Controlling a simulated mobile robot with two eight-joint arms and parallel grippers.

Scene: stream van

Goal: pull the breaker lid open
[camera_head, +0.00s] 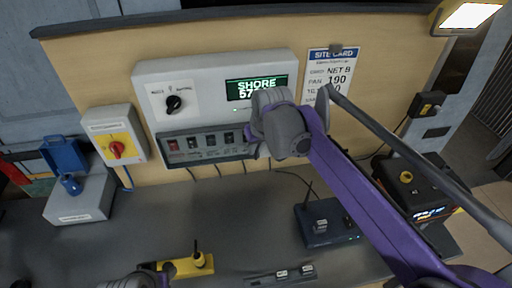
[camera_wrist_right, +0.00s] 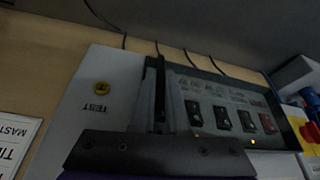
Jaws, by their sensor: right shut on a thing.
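The breaker lid (camera_head: 235,138) is a dark, see-through cover on the lower part of the grey wall panel (camera_head: 205,75). A row of breaker switches shows through it; the lid also shows in the right wrist view (camera_wrist_right: 222,92), turned upside down. It looks closed or nearly so; I cannot tell exactly. My right gripper (camera_head: 258,148) is at the lid's right end, partly hidden by its own grey wrist. In the right wrist view its fingers (camera_wrist_right: 160,95) are shut on a dark upright strip at that end. My left gripper (camera_head: 165,272) shows only partly at the bottom edge.
Left of the panel are a yellow switch box with a red knob (camera_head: 116,149) and a blue socket box (camera_head: 80,199). A dark blue radio-like box (camera_head: 325,222) and a yellow holder (camera_head: 190,266) are on the grey counter (camera_head: 235,205). A black box (camera_head: 408,178) stands right.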

